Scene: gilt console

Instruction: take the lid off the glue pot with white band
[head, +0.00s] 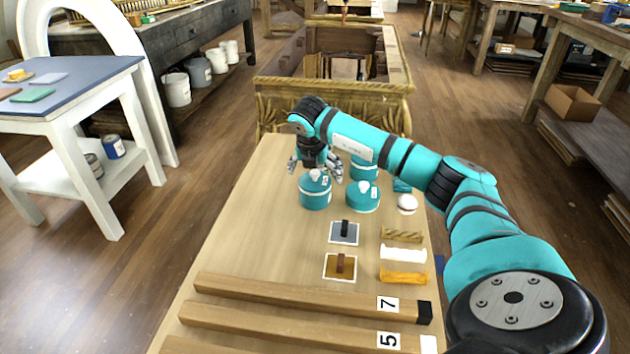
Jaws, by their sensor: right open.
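Several teal glue pots stand on the wooden table. The left pot (315,198) has a lid with a white knob and a small white tag on its side. The right pot (362,201) also has a pale knob and a white tag. A third teal pot (364,169) stands behind, partly hidden by my right arm. My right gripper (315,169) is open, fingers pointing down, just above and behind the left pot's knob; contact cannot be made out. My left gripper is not in view.
A white rounded item (407,203) lies right of the pots. Nearer are two square plates (343,238) with dark handles, white and amber rolls (405,277), and long wooden bars (300,296). The table's left part is clear. A gilt console (275,104) stands beyond.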

